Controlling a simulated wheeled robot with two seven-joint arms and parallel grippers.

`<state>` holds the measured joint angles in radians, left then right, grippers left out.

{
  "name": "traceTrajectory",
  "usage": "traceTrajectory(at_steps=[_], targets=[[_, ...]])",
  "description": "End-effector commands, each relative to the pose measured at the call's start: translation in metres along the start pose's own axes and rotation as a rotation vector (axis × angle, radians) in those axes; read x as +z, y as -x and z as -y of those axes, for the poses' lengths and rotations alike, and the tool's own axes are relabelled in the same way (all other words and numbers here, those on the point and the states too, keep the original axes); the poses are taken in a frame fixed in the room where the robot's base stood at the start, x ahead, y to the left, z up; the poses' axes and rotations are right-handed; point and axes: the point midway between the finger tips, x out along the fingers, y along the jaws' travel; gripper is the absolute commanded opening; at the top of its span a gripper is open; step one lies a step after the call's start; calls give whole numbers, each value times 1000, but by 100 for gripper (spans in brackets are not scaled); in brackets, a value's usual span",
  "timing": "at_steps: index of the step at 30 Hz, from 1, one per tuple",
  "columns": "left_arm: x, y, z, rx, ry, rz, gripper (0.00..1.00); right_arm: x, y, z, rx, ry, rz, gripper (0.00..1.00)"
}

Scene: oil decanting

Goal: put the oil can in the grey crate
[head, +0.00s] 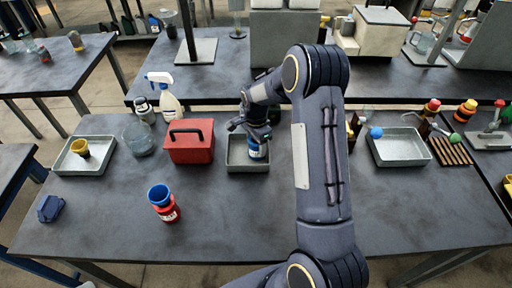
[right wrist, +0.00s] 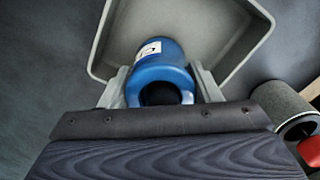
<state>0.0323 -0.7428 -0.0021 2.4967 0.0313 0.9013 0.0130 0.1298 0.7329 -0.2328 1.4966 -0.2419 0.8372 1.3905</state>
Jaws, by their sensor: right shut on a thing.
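My right gripper (head: 257,134) reaches down at the grey crate (head: 246,168) in the middle of the table. It is shut on the blue oil can (head: 257,151), which has a white label. In the right wrist view the oil can (right wrist: 158,66) sits between the two fingers of the gripper (right wrist: 162,80), with its round dark opening toward the camera. The crate (right wrist: 115,35) lies behind the can there, and the can overlaps its near edge. I cannot tell whether the can touches the crate floor. My left gripper is out of view.
A red box with a handle (head: 190,150) stands just left of the crate. A red and blue container (head: 163,204) stands front left. Other trays lie at left (head: 66,168) and right (head: 402,158). The front middle of the table is clear.

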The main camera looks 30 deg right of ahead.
Motion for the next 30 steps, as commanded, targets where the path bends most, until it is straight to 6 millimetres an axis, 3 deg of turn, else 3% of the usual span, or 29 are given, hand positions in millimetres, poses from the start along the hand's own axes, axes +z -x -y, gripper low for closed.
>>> traceTrajectory(at_steps=[11,12,17,26,30], targets=[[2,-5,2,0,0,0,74,0,-6,1,-2,0,-1,25],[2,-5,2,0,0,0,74,0,-7,0,-1,0,0,58],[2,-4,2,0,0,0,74,0,-6,0,-1,0,0,79],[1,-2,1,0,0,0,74,0,-3,0,-2,0,0,79],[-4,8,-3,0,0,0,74,0,13,1,-3,0,-1,79]])
